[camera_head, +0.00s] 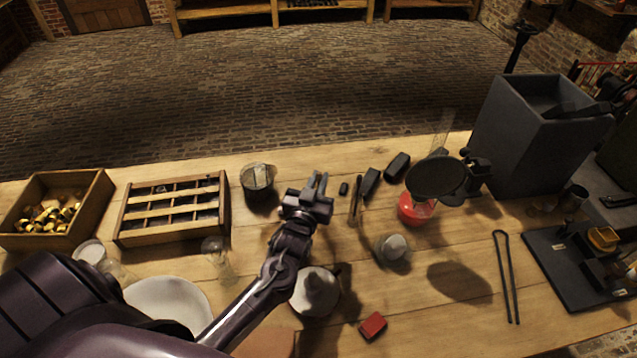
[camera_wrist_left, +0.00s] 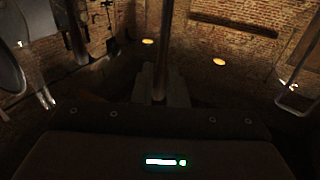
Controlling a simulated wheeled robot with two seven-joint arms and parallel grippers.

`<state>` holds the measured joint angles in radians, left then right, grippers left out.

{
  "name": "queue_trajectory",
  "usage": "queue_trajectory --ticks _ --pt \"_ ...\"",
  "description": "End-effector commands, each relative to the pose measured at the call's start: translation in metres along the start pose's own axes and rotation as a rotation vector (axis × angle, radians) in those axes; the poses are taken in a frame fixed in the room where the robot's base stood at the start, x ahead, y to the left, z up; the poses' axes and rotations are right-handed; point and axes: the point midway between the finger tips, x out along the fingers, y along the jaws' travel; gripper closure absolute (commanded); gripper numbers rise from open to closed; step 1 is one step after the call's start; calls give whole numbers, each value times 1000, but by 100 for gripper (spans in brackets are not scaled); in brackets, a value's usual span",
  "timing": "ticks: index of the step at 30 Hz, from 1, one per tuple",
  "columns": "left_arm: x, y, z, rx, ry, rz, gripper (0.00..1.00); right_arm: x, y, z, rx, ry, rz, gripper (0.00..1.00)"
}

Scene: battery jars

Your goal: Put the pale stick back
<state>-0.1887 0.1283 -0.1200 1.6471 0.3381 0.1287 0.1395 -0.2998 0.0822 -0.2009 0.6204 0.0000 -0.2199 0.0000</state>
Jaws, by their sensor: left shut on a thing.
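My left gripper (camera_head: 317,184) is above the middle of the table, its fingers pointing toward the far side. In the left wrist view a slim upright rod, the stick (camera_wrist_left: 160,50), stands between the fingertips (camera_wrist_left: 160,92), and the gripper is shut on it. The light there is dim, so its paleness is hard to judge. In the head view I cannot make out the held stick clearly. A dark glass jar (camera_head: 258,180) stands just left of the gripper. A thin brown piece (camera_head: 355,205) is on the table right of it. My right gripper is not in view.
A slotted wooden rack (camera_head: 122,226) and a box of brass pieces (camera_head: 100,190) are at left. A grey bin (camera_head: 510,150) stands at right. Tongs (camera_head: 507,275) lie in front.

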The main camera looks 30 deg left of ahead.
Motion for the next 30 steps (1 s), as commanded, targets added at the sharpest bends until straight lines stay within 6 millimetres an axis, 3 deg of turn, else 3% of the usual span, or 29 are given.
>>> queue_trajectory --ticks 3,15,16,20,30 --pt "0 0 12 0 1 0 100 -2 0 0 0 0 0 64" --pt "-1 0 18 0 2 0 100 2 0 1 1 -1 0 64" --pt "-1 0 16 0 2 0 84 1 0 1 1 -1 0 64" --pt "-1 0 16 0 1 0 67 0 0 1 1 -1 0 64" --pt "0 0 12 0 2 0 66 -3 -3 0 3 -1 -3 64"
